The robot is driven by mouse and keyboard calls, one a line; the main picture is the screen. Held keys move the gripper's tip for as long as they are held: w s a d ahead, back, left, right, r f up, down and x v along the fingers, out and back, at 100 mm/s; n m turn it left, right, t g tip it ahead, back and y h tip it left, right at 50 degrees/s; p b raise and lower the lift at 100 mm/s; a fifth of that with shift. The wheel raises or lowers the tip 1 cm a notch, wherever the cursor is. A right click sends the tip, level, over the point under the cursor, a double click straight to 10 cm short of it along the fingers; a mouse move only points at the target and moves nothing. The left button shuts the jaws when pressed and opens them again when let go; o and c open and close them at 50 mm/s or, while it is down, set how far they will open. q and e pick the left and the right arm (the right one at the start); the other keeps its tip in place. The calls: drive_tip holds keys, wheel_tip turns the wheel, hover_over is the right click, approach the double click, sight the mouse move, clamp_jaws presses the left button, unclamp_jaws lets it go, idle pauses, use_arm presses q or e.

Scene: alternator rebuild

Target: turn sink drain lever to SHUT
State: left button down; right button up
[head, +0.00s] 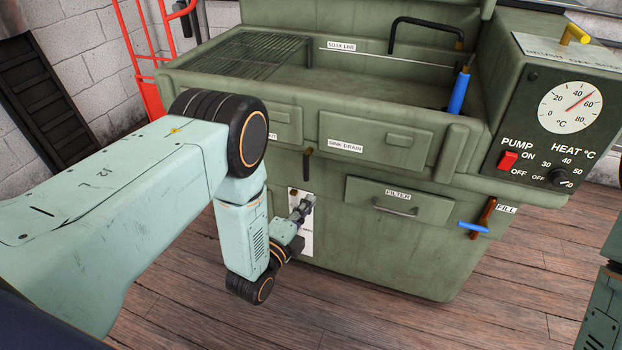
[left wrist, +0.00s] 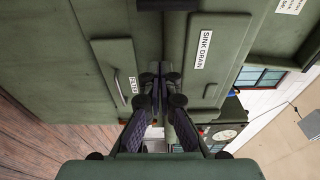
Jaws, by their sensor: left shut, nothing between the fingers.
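The green wash cabinet has a white SINK DRAIN label (head: 345,146) on its front, also in the left wrist view (left wrist: 204,48). A short dark lever (head: 307,165) hangs down left of that label. In the left wrist view a dark bar (left wrist: 166,5), which looks like this lever, shows at the top edge. My left gripper (head: 307,202) is below the lever, in front of a white plate (head: 306,243). Its fingers (left wrist: 158,76) are shut with nothing between them and appear apart from the lever. The plate's text is unreadable and partly hidden. My right gripper is out of view.
The FILTER drawer (head: 396,208) with its handle is right of my left gripper. A FILL lever with a blue handle (head: 473,227) sticks out farther right. A red frame (head: 143,70) stands at the left. The wooden floor before the cabinet is clear.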

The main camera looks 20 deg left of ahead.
sight(308, 164)
use_arm(q)
drive_tip(key=w+a+b, duration=0.2)
drive_tip(key=w+b, duration=0.2)
drive_tip(key=w, duration=0.5)
idle(0.3)
drive_tip(key=shift+a, duration=0.1)
